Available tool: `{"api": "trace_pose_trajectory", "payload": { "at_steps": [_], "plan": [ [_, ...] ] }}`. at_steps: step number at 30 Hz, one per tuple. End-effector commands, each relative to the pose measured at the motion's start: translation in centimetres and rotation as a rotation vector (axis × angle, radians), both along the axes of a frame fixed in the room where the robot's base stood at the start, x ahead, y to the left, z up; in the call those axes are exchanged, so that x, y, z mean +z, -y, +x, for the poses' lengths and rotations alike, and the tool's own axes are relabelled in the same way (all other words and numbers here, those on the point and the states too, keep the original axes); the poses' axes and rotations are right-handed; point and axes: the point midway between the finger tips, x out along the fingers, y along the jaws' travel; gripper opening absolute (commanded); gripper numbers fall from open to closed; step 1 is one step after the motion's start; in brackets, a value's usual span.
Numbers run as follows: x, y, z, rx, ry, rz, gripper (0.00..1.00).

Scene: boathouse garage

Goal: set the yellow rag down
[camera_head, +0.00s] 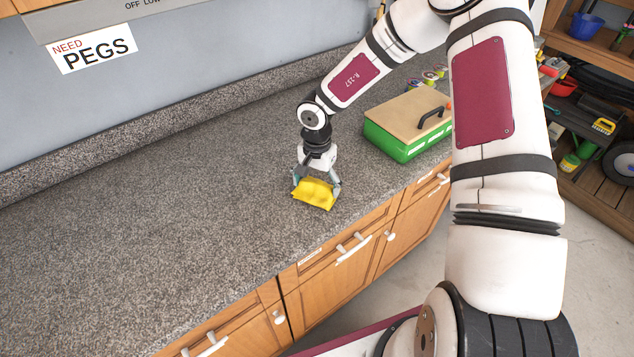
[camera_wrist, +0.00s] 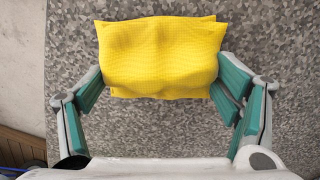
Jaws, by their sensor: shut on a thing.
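The yellow rag (camera_head: 314,193) is at my gripper (camera_head: 317,185), over the grey speckled counter (camera_head: 190,190) near its front edge. In the wrist view the yellow rag (camera_wrist: 160,55) lies between the green-padded fingers of my gripper (camera_wrist: 165,95), which are shut on it. The rag looks creased and bulged in the middle, with flat corners. The fingers point down toward the counter. I cannot tell whether the rag touches the counter or hangs just above it.
A green box with a wooden lid and black handle (camera_head: 409,122) stands on the counter to the right. The counter to the left is clear. Wooden drawers (camera_head: 340,255) line the front below its edge. Shelves with tools (camera_head: 590,120) stand at the far right.

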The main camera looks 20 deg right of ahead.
Motion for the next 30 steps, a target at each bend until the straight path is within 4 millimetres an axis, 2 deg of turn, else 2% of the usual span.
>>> {"api": "trace_pose_trajectory", "payload": {
  "at_steps": [4,5,7,20,23,30],
  "plan": [
    [-0.2,0.0,0.0,0.0,0.0,0.0,0.52],
    [-0.2,0.0,0.0,0.0,0.0,0.0,0.85],
    [-0.2,0.0,0.0,0.0,0.0,0.0,1.0],
    [0.1,0.0,0.0,-0.001,0.0,0.0,1.0],
    [1.1,0.1,0.1,-0.003,0.002,0.001,1.0],
    [5.7,0.1,0.0,-0.002,0.004,-0.001,1.0]
  ]
}}
